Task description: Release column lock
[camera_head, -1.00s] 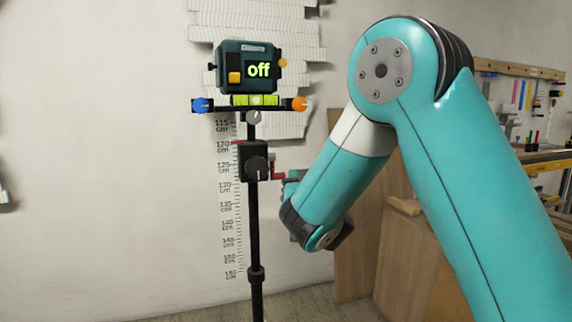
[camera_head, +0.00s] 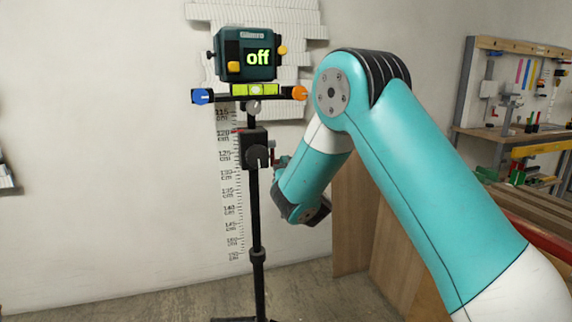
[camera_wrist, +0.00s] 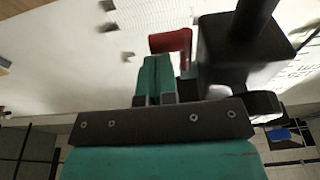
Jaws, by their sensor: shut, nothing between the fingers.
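A black column (camera_head: 255,205) on a stand carries a dark clamp block (camera_head: 246,148) with a round black knob (camera_head: 257,157). A red lever (camera_head: 273,155) sticks out on the block's right side. In the wrist view the block (camera_wrist: 235,60) fills the upper right and the bent red lever (camera_wrist: 172,42) stands just beyond my fingertips. My gripper (camera_wrist: 158,62) is shut and empty, with its teal fingers together beside the block. I cannot tell whether the fingertips touch the lever. In the head view my gripper (camera_head: 282,166) is partly hidden by my wrist.
A centimetre scale (camera_head: 227,185) is on the wall behind. A workbench (camera_head: 515,132) stands at the right. The left floor is clear.

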